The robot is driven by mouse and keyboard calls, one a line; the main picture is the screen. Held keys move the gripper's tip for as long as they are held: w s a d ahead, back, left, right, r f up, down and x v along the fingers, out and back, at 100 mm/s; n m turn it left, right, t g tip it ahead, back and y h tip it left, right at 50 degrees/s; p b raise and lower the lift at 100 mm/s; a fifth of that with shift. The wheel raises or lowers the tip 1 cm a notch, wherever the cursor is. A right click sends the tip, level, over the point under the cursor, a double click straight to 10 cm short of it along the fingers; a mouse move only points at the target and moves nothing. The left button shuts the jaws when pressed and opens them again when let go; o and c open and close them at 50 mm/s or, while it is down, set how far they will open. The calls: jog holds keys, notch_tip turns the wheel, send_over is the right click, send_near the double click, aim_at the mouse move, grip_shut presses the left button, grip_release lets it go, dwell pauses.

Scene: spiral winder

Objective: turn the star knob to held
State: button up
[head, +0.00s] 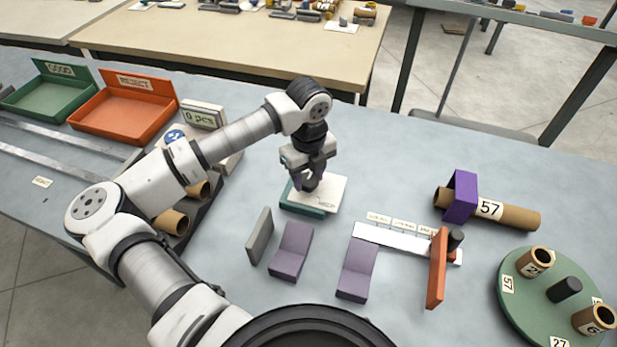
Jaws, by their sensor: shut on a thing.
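The white plate (333,187) on a teal base block (303,211) sits on the blue-grey table near the middle. My gripper (311,184) points down over the left part of this plate. Its fingers are shut on the dark star knob (312,188), which is mostly hidden by them. Which way the knob points cannot be told. Small marks on the plate near the knob are too small to read.
Two purple angled blocks (293,250) and a grey upright plate (260,236) stand in front. An orange upright (437,268), a tube marked 57 (515,215) and a green turntable (520,300) are at right. Orange (125,112) and green trays are back left.

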jog(key=m+b, duration=0.1)
jog(key=b, duration=0.1)
jog(key=m+b, duration=0.1)
jog(key=shift+f+b, duration=0.35)
jog(key=shift+f, duration=0.05)
jog(key=m+b, duration=0.3)
jog(key=shift+b, duration=0.4)
jog(key=m+b, duration=0.6)
jog(key=shift+r, duration=0.25)
jog(key=m+b, duration=0.3)
jog(key=m, duration=0.3)
jog(key=shift+a+r+m, duration=0.1)
jog(key=shift+m, duration=0.2)
jog(key=m+b, duration=0.1)
jog(key=m, duration=0.4)
jog(key=shift+w+r, duration=0.1)
jog(key=shift+m, duration=0.4)
jog(key=o, duration=1)
jog(key=shift+c, duration=0.2)
